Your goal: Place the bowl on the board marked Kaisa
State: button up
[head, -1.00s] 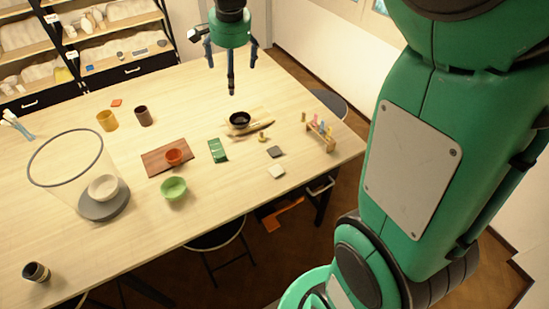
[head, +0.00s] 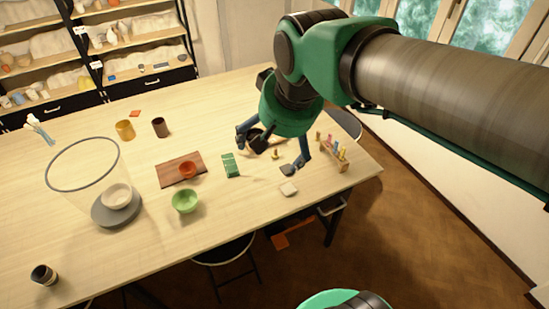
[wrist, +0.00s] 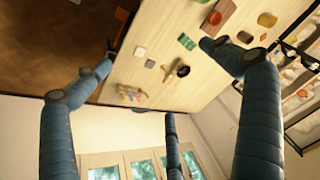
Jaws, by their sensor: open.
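A reddish-brown board (head: 166,177) lies mid-table with a small orange bowl (head: 188,170) on it. A green bowl (head: 185,202) stands in front of the board, and a white bowl (head: 117,195) stands in a clear cylinder at the left. A black bowl (wrist: 183,71) shows in the wrist view near a pale wooden piece (wrist: 170,72); in the head view my gripper largely covers it. No name is readable on any board. My gripper (head: 271,150) is open, its fingers spread and empty, over the right part of the table near the black bowl.
A green packet (head: 230,165) lies right of the board. A grey tile, a white tile (head: 288,189) and a small rack (head: 333,153) with colored items are at the right. Yellow (head: 124,130) and brown (head: 160,127) cups stand behind. The front-left table is mostly clear.

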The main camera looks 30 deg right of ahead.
jog(key=s+f+n, duration=0.3)
jog(key=s, duration=0.5)
jog(key=shift+s+a+f+t, duration=0.15)
jog(key=shift+a+f+t, duration=0.05)
jog(key=shift+a+t, duration=0.25)
jog(key=shift+f, duration=0.15)
notch_tip(320, 180, down, 12)
jog(key=b, duration=1.2)
jog(key=shift+r, duration=0.2)
